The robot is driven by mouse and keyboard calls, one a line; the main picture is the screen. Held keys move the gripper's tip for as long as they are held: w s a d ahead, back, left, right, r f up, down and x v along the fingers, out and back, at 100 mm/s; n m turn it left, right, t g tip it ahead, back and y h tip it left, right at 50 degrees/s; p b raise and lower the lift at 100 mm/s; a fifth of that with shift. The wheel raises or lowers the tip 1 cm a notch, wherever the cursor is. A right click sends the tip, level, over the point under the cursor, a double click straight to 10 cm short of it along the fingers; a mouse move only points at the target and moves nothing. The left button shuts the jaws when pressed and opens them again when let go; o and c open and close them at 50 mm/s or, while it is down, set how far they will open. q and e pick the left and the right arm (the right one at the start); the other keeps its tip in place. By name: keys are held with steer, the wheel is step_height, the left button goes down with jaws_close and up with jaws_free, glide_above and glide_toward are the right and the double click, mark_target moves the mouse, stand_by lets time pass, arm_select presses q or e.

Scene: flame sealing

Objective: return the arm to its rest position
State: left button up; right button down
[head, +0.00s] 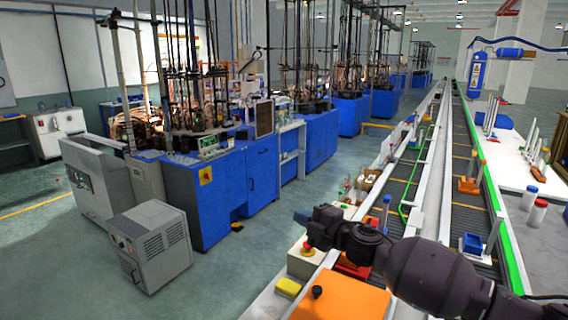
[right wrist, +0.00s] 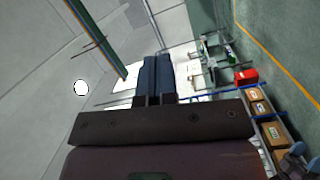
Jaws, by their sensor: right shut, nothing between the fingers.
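My right arm reaches in from the lower right of the head view. My right gripper (head: 302,217) is at its far end, small and dark, above the front end of the conveyor bench. In the right wrist view the two fingers of my right gripper (right wrist: 155,80) lie together, shut, with nothing between them. The gripper touches no object that I can see. My left gripper is not in view.
Below the arm are an orange box (head: 342,298), a red emergency button (head: 308,246) and a yellow block (head: 288,287). A conveyor (head: 466,190) runs away at right. Blue machine cabinets (head: 262,175) and a grey unit (head: 150,247) stand left, beyond clear floor.

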steer(key=s+d+f+m+t+h, duration=0.1)
steer(key=s+d+f+m+h, duration=0.2)
steer(key=s+d+f+m, duration=0.2)
steer(key=s+d+f+m+t+h, duration=0.1)
steer(key=s+d+f+m+h, duration=0.2)
steer(key=s+d+f+m, duration=0.2)
steer(key=s+d+f+m+t+h, duration=0.1)
steer(key=s+d+f+m+h, duration=0.3)
steer(key=s+f+m, duration=0.5)
steer(key=shift+s+d+m, duration=0.35)
steer(key=shift+d+m, duration=0.05)
steer(key=shift+d, duration=0.15)
steer(key=s+d+f+m+g+h, duration=0.1)
steer(key=s+d+f, duration=0.3)
steer(key=s, duration=0.5)
steer(key=s+d+f+m+g+h, duration=0.2)
steer(key=s+d+f+m, duration=0.1)
steer(key=s+f, duration=0.6)
steer(key=shift+s+d+g+h, duration=0.3)
steer(key=shift+s+d+h, duration=0.15)
steer(key=shift+s, duration=0.1)
steer(key=shift+f, duration=0.1)
